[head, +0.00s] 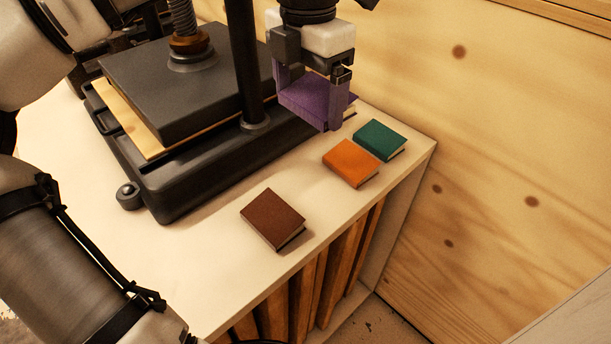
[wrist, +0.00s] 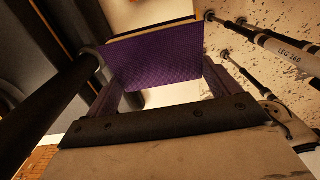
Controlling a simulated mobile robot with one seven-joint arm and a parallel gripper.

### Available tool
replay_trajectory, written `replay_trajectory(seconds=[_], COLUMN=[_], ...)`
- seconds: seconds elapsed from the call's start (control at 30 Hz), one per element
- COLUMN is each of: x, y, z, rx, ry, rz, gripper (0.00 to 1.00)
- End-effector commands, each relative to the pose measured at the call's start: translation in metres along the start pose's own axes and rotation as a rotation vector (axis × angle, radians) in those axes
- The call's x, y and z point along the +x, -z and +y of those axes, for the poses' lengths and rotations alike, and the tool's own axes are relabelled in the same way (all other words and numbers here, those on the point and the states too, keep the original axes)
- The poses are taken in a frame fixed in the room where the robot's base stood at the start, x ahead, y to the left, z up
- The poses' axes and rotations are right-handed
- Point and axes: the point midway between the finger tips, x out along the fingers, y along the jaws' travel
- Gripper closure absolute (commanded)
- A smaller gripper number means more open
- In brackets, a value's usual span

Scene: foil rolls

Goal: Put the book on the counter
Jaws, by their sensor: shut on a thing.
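A purple book (head: 308,92) is held between the fingers of my gripper (head: 306,109), beside the black press and over the back of the white counter (head: 218,262). My gripper is shut on it and points down. Its pale page edge shows at the right, behind a finger. The purple cover also fills the space between the fingers in the wrist view (wrist: 155,55). Whether the book's underside touches the counter is hidden. A green book (head: 380,139), an orange book (head: 350,162) and a brown book (head: 272,218) lie flat on the counter.
A black book press (head: 185,85) with a screw and a post stands to the left of my gripper, close to it. A wooden wall (head: 480,120) rises behind the counter. Bare counter shows around the brown book. Brown upright boards (head: 325,270) stand below the top.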

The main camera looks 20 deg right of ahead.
Motion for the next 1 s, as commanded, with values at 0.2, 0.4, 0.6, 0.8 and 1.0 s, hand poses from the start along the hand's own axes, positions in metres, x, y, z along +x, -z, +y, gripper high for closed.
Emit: replay_trajectory(seconds=[0.2, 0.4, 0.6, 0.8, 1.0], x=[0.057, 0.108, 0.137, 0.159, 0.182], y=[0.001, 0.001, 0.000, 0.001, 0.000], z=[0.000, -0.001, 0.000, -0.001, 0.000], rx=[0.002, 0.002, 0.001, 0.001, 0.001], ry=[0.002, 0.002, -0.001, 0.000, -0.002], rz=[0.003, 0.002, 0.000, 0.000, 0.000], gripper=[0.35, 0.35, 0.35, 0.35, 0.35])
